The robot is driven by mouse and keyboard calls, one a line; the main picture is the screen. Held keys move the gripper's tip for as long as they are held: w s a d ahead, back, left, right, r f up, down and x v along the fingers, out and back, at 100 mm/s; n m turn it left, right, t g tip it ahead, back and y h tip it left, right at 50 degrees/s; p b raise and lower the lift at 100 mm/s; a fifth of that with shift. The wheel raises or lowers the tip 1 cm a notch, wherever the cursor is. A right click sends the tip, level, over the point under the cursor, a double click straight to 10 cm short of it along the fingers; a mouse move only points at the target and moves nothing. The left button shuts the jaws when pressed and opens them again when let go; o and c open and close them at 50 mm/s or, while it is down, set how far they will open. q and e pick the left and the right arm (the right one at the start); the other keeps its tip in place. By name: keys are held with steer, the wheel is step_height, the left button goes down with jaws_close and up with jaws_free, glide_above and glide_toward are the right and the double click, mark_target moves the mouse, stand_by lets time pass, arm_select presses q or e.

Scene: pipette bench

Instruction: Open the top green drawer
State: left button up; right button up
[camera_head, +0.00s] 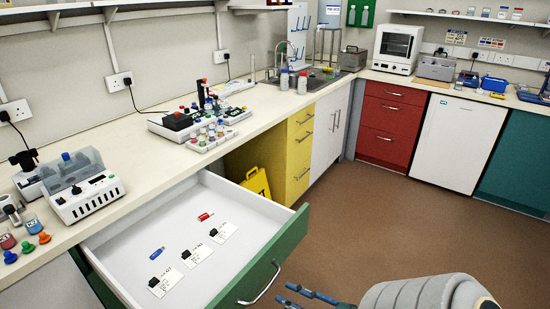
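The top green drawer (288,239) is pulled out from under the bench at the lower left, and its white inside shows. Its metal handle (264,284) is on the green front. My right gripper (287,295) is at the bottom edge, just right of the handle. Its dark blue fingers point left, and their tips are apart with nothing seen between them. The fingers appear clear of the handle, and part of the gripper is cut off by the frame. My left gripper is not in view.
The drawer holds a blue stick (157,253), a red stick (206,216) and several small cards. The bench top (135,160) carries lab devices. Yellow drawers (299,150) and red drawers (391,122) are shut. The brown floor (400,220) is clear.

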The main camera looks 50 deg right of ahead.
steer(key=shift+s+d+r, duration=0.1)
steer(key=shift+s+r, duration=0.05)
steer(key=shift+s, duration=0.95)
steer(key=shift+s+d+r, duration=0.1)
steer(key=shift+s, duration=0.95)
